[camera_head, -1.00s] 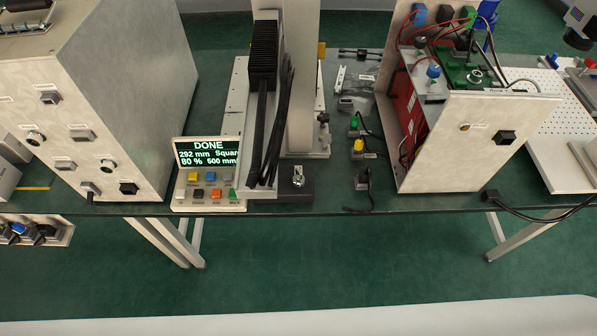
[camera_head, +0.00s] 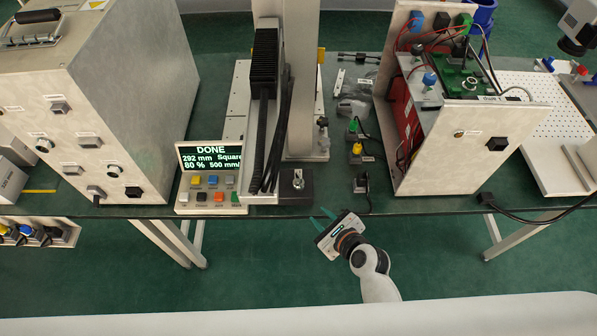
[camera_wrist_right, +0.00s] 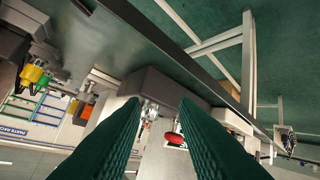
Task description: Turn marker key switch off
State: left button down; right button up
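The key switch (camera_head: 298,178) is a silver key in a lock on the dark box (camera_head: 299,198) at the foot of the lift column. In the right wrist view the silver key (camera_wrist_right: 149,110) shows between my fingertips, with the dark box (camera_wrist_right: 150,88) behind it. My right gripper (camera_head: 320,217) has green fingers that stand apart, open and empty, in front of the table edge, below and right of the key in the head view. The fingers do not appear to touch the key. My left gripper is not in view.
A control panel (camera_head: 210,192) with a "DONE" display stands left of the dark box. A grey cabinet (camera_head: 150,110) is farther left. An open electronics case (camera_head: 470,150) stands at right. Small plugs (camera_head: 355,148) and a black cable connector (camera_head: 362,183) lie between.

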aim_at(299, 175)
notch_tip(299, 175, up, 7)
jog(key=w+m+t, duration=0.1)
jog(key=w+m, duration=0.1)
jog(key=m, duration=0.2)
jog(key=shift+t+y, duration=0.3)
jog(key=shift+y, duration=0.1)
jog(key=x, duration=1.2)
jog(key=shift+s+a, duration=0.1)
jog(key=shift+a, duration=0.1)
grip_shut()
